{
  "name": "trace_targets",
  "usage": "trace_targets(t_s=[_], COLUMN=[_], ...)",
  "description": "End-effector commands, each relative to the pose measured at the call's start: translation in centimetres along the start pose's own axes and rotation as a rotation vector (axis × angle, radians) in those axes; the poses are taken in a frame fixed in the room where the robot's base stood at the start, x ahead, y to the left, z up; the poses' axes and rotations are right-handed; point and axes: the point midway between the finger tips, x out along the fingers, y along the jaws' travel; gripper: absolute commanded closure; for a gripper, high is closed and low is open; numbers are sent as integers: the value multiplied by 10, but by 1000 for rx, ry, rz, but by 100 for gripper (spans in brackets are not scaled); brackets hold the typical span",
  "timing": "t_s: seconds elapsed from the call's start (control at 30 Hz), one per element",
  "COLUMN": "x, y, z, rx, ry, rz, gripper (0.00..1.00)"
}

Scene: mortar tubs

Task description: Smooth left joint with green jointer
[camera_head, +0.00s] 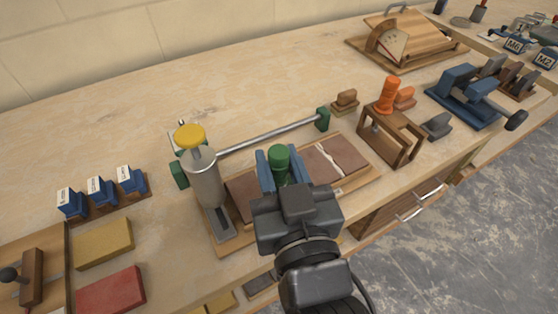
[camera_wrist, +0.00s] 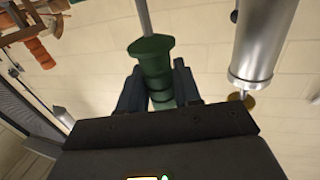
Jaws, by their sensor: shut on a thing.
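My gripper (camera_head: 280,168) is over the tile board (camera_head: 232,246) and shut on the green jointer (camera_head: 279,153), whose green handle stands up between the fingers. In the wrist view the green handle (camera_wrist: 155,72) sits between both dark fingers, with a grey rod beyond it. Brown tiles lie on the board; one (camera_head: 349,152) shows at the right. A joint with whitish mortar (camera_head: 325,160) shows right of my gripper. The left joint is hidden by my gripper, and I cannot tell whether the jointer touches it.
A grey cylinder with a yellow cap (camera_head: 204,178) stands close left of my gripper. A metal bar (camera_head: 268,134) with green ends runs behind. A wooden stand (camera_head: 397,141) with an orange-handled tool is at the right. Yellow (camera_head: 103,244) and red (camera_head: 110,291) blocks lie left.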

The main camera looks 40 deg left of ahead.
Motion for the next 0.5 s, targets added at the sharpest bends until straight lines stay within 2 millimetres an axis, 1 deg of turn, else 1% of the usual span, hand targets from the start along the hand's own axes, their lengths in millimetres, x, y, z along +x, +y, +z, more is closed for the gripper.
trace_targets(t_s=[0.27,0.5], x=[1,9], y=[0,-2], z=[1,1], rx=[0,-1], ry=[0,0], rz=[0,0], gripper=[97,97])
